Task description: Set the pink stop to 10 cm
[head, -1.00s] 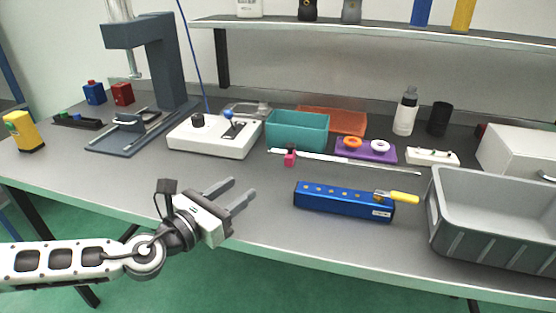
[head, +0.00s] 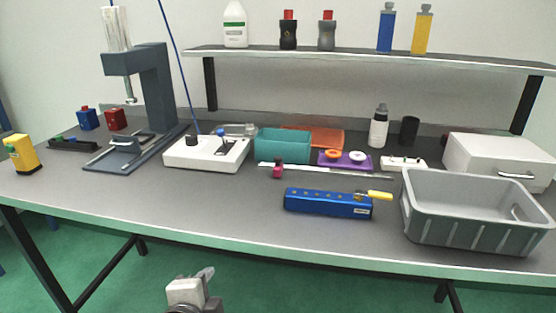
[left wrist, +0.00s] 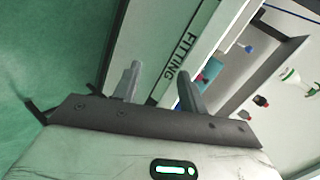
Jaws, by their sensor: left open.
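The pink stop (head: 277,171) sits on a thin pale rail (head: 330,171) on the table, near the rail's left end. In the head view the rail lies behind the blue block and in front of the teal bin. Any scale marks are too small to read. My left gripper (head: 207,273) is low at the bottom of the head view, in front of the table's front edge and well away from the stop. In the left wrist view its two fingers (left wrist: 158,88) stand apart with nothing between them. My right gripper is not in view.
A blue block (head: 328,203) with a yellow-handled tool lies in front of the rail. A grey crate (head: 470,240) stands to the right. A white control box (head: 205,155) and teal bin (head: 282,148) stand behind. The front left tabletop is clear.

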